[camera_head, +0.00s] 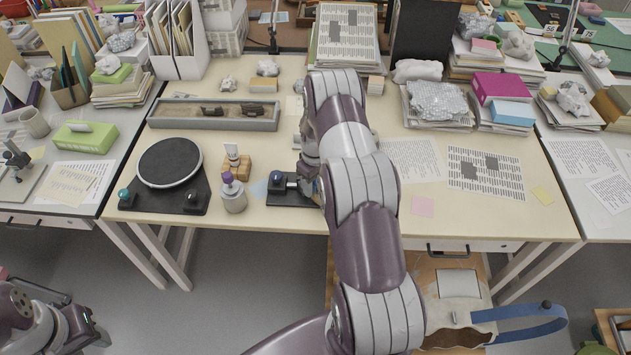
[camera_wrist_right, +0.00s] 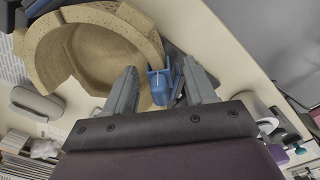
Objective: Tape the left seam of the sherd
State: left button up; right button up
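In the right wrist view a tan, curved pottery piece (camera_wrist_right: 92,52) with a thick, broken edge lies just beyond my right gripper (camera_wrist_right: 160,88). The right gripper's two grey fingers are apart. A small blue piece (camera_wrist_right: 159,86) shows between them, with gaps on both sides, and more blue shows by the right finger; I cannot tell whether it is tape. In the head view my right arm reaches over the table and hides the pottery and most of the gripper. My left gripper (camera_head: 92,332) is low at the left, away from the table; its fingers are unclear.
A black-based device (camera_head: 288,190) stands left of my right arm. Further left are a purple-capped bottle (camera_head: 233,195), a tube on a wooden block (camera_head: 236,166) and a black turntable (camera_head: 170,162). A sand tray (camera_head: 170,122) lies behind. Papers cover the table's right side.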

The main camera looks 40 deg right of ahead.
notch_tip(320, 180, up, 11)
jog(key=shift+r+b, duration=0.2)
jog(key=shift+b, duration=1)
jog(key=shift+r, duration=0.65)
